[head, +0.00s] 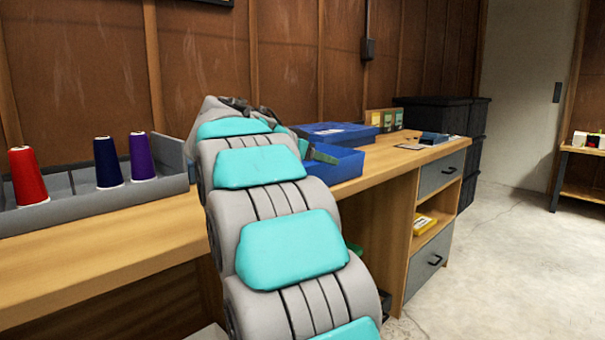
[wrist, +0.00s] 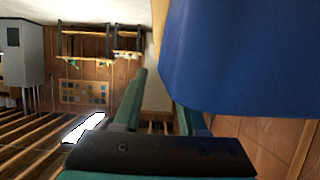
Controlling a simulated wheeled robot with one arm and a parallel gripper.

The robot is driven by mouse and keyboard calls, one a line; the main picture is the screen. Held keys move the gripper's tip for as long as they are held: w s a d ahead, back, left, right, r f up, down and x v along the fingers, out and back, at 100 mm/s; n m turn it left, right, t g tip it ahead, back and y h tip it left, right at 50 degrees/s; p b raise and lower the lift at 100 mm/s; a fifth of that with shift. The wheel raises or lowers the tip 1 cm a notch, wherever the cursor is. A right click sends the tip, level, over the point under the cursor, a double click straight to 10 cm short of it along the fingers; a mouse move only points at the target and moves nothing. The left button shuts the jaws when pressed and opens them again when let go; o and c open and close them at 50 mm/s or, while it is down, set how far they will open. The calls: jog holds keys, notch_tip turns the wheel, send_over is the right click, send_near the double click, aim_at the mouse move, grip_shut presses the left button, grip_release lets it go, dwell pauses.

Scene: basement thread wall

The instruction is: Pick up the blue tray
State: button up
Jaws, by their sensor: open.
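A blue tray (head: 345,168) with raised walls sits on the wooden workbench, just right of my arm's far end in the head view. My arm hides its left part. A dark green finger of my gripper (head: 318,154) shows at the tray's left side. In the wrist view a large blue surface (wrist: 245,60), which looks like the tray, fills the upper right close to the camera. My gripper (wrist: 160,95) is open there, with green fingers apart. The blue surface covers part of the right finger. Whether the fingers touch the tray cannot be told.
Another blue container (head: 337,132) stands behind the tray. A grey bin (head: 95,205) with red, navy and purple thread cones is at left. Small boxes (head: 385,120) and the wooden workbench's (head: 115,240) drawers are at right. Floor (head: 480,250) is clear at right.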

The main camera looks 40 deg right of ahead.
jog(key=shift+x, duration=0.95)
grip_shut()
dwell(0.7)
